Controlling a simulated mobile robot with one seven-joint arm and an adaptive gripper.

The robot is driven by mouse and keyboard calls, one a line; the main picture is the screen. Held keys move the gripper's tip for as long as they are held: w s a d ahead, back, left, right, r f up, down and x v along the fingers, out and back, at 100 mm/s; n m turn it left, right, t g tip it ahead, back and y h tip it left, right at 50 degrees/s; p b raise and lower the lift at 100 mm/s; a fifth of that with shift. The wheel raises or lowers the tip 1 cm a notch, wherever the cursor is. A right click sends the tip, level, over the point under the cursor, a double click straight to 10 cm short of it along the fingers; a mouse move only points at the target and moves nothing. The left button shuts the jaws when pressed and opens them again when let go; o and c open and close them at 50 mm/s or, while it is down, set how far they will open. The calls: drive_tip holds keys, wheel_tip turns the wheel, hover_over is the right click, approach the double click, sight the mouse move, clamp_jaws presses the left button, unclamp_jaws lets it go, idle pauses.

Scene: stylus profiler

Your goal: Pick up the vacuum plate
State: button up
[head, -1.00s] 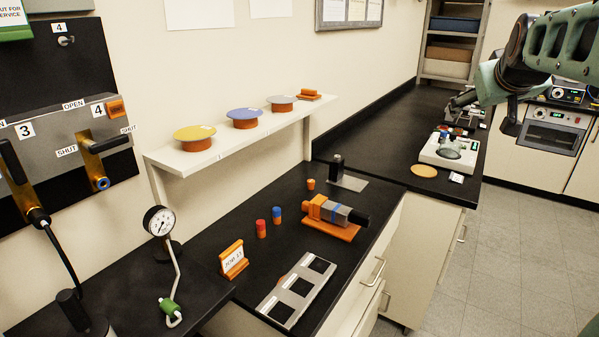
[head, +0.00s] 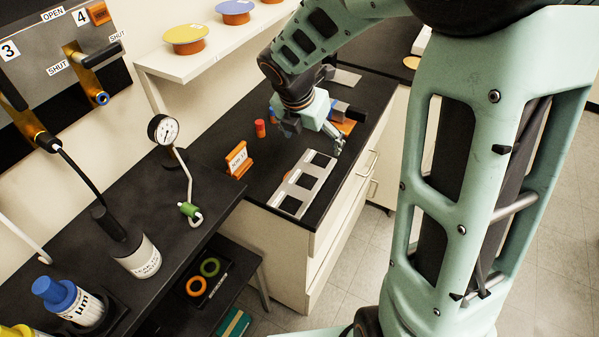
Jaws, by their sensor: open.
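No label marks the vacuum plate, so I cannot tell for sure which thing it is. A pale grey plate with three dark square windows (head: 304,184) lies flat on the black bench top. Round discs on orange stands are on the white wall shelf: one yellow (head: 184,34) and one blue (head: 235,8). My gripper (head: 337,143) is open, low over the bench just beyond the windowed plate and apart from it. It is beside the orange and grey block (head: 350,124), which my arm partly hides. I cannot tell whether the fingers touch that block.
A red-topped cylinder (head: 260,128) and an orange sign holder (head: 237,160) stand left of my gripper. A dial gauge (head: 162,129), a white bottle (head: 138,256) and a blue-capped bottle (head: 72,300) are on the near bench.

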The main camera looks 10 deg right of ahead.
sight(320, 156)
drive_tip(key=x, duration=0.4)
drive_tip(key=b+x, duration=0.1)
drive_tip(key=x, duration=0.4)
drive_tip(key=shift+d+f, duration=0.2)
drive_tip(key=shift+d, duration=0.1)
drive_tip(key=shift+r, duration=0.1)
drive_tip(key=c, duration=1.6)
drive_tip(key=shift+c, duration=0.2)
wheel_tip(320, 156, up, 2)
drive_tip(key=shift+r+p, duration=0.1)
drive_tip(key=shift+p, duration=1.05)
drive_tip(key=s+a+r+p, duration=0.6)
drive_tip(key=s+r+p, duration=0.2)
drive_tip(key=s+r, duration=0.2)
drive_tip(key=shift+s+a+r, duration=0.35)
drive_tip(key=shift+s+r, duration=0.05)
drive_tip(key=shift+s, duration=0.75)
